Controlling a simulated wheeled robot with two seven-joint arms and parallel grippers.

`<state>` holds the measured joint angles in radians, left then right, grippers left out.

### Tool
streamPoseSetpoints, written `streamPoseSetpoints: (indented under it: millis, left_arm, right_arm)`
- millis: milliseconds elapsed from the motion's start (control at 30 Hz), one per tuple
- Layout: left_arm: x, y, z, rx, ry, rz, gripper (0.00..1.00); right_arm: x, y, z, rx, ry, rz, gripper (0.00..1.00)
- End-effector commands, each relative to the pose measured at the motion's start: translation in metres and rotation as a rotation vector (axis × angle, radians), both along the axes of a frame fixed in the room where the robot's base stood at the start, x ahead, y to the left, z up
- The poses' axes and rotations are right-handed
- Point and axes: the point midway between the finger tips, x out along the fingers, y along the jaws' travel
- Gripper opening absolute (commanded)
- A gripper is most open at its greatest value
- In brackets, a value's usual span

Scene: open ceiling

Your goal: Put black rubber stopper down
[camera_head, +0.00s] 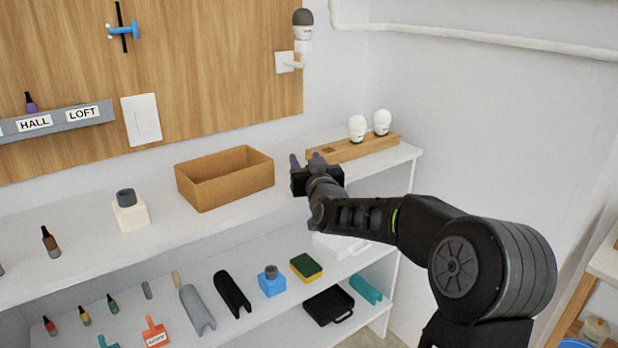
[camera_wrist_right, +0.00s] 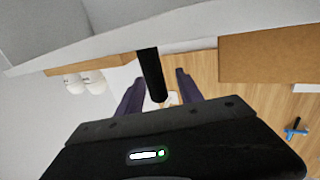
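My right gripper (camera_head: 306,160) is at the upper shelf, between the brown box and the wooden bulb base. Its two purple fingers stand apart in the right wrist view (camera_wrist_right: 158,80). A long black cylinder (camera_wrist_right: 152,72), which looks like the black rubber stopper, shows between them, with a clear gap on the right and a narrower one on the left. The wrist picture is upside down, and the cylinder's end overlaps the white shelf edge. I cannot tell whether it touches the shelf. The stopper cannot be made out in the head view. My left gripper is out of view.
The open brown box (camera_head: 222,192) stands left of my gripper on the white upper shelf (camera_head: 160,250). A wooden base (camera_head: 355,149) with two white bulbs stands behind it at the right. A white block (camera_head: 130,214) with a dark grey ring is farther left. Several items lie on the lower shelf.

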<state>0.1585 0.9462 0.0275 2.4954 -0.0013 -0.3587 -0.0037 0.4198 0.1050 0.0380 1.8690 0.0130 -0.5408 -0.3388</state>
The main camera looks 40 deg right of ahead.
Motion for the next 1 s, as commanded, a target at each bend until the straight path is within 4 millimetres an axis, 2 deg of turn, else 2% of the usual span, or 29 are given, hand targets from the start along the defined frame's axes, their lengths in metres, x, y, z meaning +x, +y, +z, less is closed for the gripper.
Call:
streamPoseSetpoints:
  millis: [67, 533, 1000]
  left_arm:
    - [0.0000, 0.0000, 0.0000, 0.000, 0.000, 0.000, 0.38]
    - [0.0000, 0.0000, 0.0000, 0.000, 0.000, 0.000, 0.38]
    - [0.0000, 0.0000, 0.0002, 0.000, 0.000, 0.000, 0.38]
  right_arm:
    - [-0.0001, 0.0000, 0.0001, 0.000, 0.000, 0.000, 0.38]
    - [-0.0001, 0.0000, 0.0000, 0.000, 0.000, 0.000, 0.00]
    - [0.0000, 0.0000, 0.0008, 0.000, 0.000, 0.000, 0.00]
